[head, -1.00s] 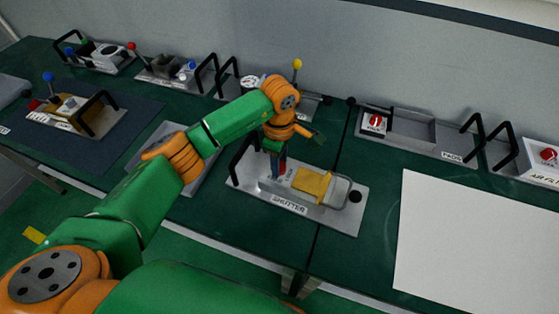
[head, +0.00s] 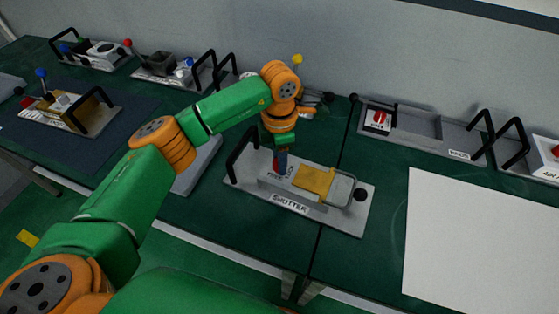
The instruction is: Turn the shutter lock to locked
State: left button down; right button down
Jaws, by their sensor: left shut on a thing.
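The shutter panel (head: 346,217) is a grey metal plate labelled SHUTTER on the green bench, in the middle of the head view. It carries a yellow plate (head: 314,181) beside a bent metal loop. The shutter lock (head: 276,164) shows as a small red part at the panel's back left, beside partly covered lettering. My left gripper (head: 281,162) points down over it and is shut on it. The fingers and wrist hide most of the lock, so its exact setting cannot be read. My right gripper is not in view.
A black handle (head: 238,150) rises at the panel's left end, close to my left gripper. A black round knob (head: 360,195) is at its right end. Other panels line the wall, including one with a red dial (head: 379,118). A white sheet (head: 480,245) lies at right.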

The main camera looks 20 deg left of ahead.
pick_arm(q)
jog(key=n+b, duration=0.2)
jog(key=n, duration=0.3)
jog(key=shift+f+n, duration=0.1)
jog(key=shift+n, duration=0.2)
jog(key=shift+n+b, duration=0.7)
jog(key=shift+n, duration=1.5)
jog(key=shift+c, duration=2.2)
grip_release()
